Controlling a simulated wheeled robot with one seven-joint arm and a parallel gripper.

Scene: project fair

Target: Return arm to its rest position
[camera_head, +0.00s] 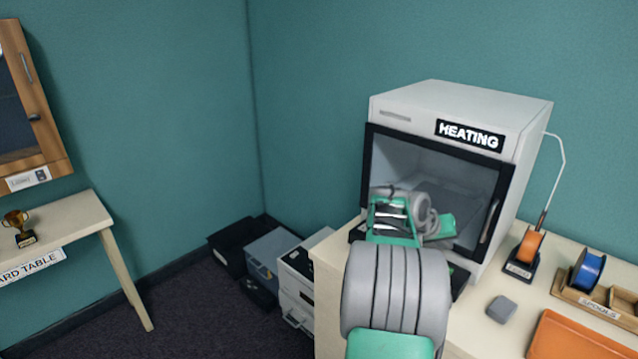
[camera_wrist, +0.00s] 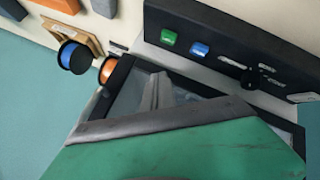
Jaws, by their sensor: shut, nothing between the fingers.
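My arm (camera_head: 398,290), grey and green, reaches up from the bottom of the head view in front of the white heating machine (camera_head: 455,108). My gripper's grey fingers show close together in the wrist view (camera_wrist: 158,92), shut and empty. In the head view the fingertips are hard to make out among the grey and green wrist parts in front of the machine's dark-framed window. I cannot tell how far the gripper is from the window.
The counter (camera_head: 478,325) holds an orange spool (camera_head: 530,245), a blue spool (camera_head: 588,270), a grey block (camera_head: 502,309) and an orange tray (camera_head: 580,338). Boxes (camera_head: 270,251) stand on the floor in the corner. A table (camera_head: 75,222) with a trophy (camera_head: 18,226) is at left. Dark floor lies between.

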